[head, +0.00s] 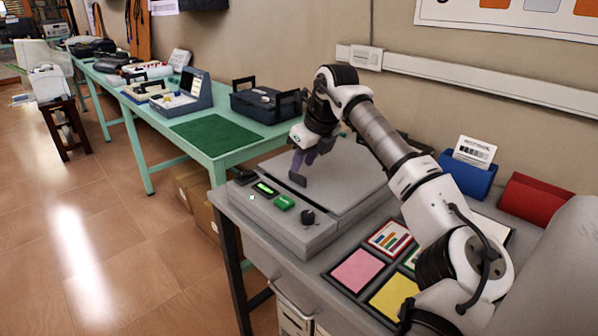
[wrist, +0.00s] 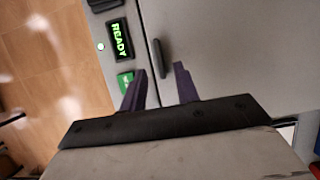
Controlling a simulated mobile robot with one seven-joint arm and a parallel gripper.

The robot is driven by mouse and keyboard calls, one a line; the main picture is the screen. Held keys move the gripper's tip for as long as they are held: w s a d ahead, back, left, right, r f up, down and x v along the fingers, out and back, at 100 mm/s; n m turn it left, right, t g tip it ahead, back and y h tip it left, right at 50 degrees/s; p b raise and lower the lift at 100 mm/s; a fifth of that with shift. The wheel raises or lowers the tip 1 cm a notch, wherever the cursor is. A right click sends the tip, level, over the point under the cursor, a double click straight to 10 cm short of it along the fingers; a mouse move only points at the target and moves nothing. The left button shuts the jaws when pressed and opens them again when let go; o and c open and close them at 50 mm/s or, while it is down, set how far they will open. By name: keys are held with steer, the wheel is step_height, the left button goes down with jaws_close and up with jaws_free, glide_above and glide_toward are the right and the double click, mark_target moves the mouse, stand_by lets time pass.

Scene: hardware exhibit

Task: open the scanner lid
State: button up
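The grey scanner (head: 290,228) sits on the near grey table, with its flat lid (head: 345,178) down. A dark handle (head: 297,179) stands on the lid near its front edge; the handle also shows in the wrist view (wrist: 160,58). The scanner's front panel has a lit green READY display (head: 264,188), a green button (head: 284,202) and a dark knob (head: 308,216). My gripper (head: 302,164) is over the lid, close to the handle. In the wrist view its two purple fingers (wrist: 160,68) are apart and empty, with the handle just ahead, between the lines of the fingers.
Pink (head: 357,270) and yellow (head: 393,297) cards lie right of the scanner, below my arm. A blue holder (head: 467,177) and a red bin (head: 537,203) stand at the back right. A green table (head: 225,150) with a black case (head: 264,102) adjoins behind.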

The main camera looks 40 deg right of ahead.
mark_target(299, 175)
steer(key=shift+x, duration=2.35)
jaws_close()
